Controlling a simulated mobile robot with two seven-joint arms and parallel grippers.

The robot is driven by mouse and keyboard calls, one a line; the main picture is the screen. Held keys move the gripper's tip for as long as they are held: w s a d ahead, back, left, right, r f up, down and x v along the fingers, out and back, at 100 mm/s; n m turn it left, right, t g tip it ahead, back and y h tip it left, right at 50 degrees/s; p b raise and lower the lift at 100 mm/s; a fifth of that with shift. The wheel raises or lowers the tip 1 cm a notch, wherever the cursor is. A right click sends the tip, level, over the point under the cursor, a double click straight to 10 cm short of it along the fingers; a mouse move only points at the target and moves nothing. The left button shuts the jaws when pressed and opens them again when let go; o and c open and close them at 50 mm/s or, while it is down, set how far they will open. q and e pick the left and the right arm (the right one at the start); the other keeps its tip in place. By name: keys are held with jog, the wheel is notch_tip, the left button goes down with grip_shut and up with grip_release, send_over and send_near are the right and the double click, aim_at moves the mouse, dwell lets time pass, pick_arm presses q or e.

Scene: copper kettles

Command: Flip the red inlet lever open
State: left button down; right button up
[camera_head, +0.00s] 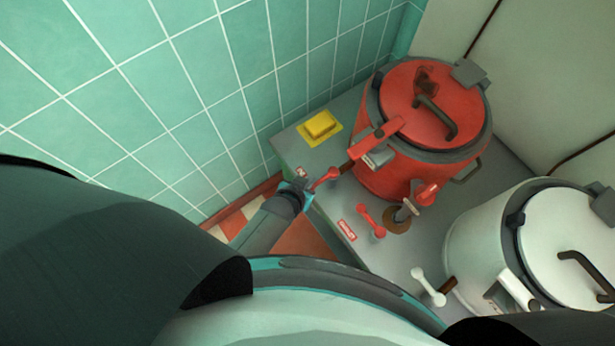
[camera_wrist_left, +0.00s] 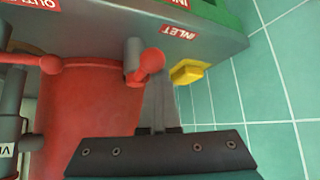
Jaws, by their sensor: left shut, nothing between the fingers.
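The red kettle (camera_head: 365,165) stands on a grey counter in the head view, and its red body (camera_wrist_left: 90,125) fills the left of the left wrist view. The red inlet lever (camera_head: 325,178) sticks out from the kettle's left side, its knob end toward my left gripper. In the left wrist view the inlet lever (camera_wrist_left: 150,64) is below the INLET label (camera_wrist_left: 180,32). My left gripper (camera_head: 302,181) is shut and empty, right beside the lever's knob end. Its fingers (camera_wrist_left: 158,105) reach up close to the lever; I cannot tell whether they touch. My right gripper is not in view.
A second red lever (camera_head: 371,221) stands near the OUTLET label (camera_head: 347,230); it also shows in the left wrist view (camera_wrist_left: 38,63). A yellow block (camera_head: 320,125) sits at the counter's back left corner. A white kettle (camera_head: 480,245) stands at right. Green tiled wall is at left.

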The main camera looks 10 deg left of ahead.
pick_arm(q)
jog(key=shift+s+d, duration=0.1)
jog(key=shift+s, duration=0.1)
dwell(0.3)
jog(key=shift+s+r, duration=0.2)
jog(key=shift+s, duration=0.05)
jog(key=p+v, duration=0.6)
jog(key=v, duration=0.8)
jog(key=shift+r, duration=0.3)
jog(key=s+a+f+g+b, duration=0.2)
jog(key=s+f, duration=0.4)
jog(key=f, duration=0.4)
jog(key=s+a+f+g+y+b, duration=0.1)
jog(key=s+a+f+g+b, duration=0.2)
jog(key=s+f+b, duration=0.3)
jog(key=s+a+f+g+b, duration=0.2)
jog(key=s+a+f+b, duration=0.2)
jog(key=s+f, duration=0.4)
notch_tip(320, 180, down, 6)
jog(key=shift+r+y, duration=0.15)
jog(key=shift+y, duration=0.25)
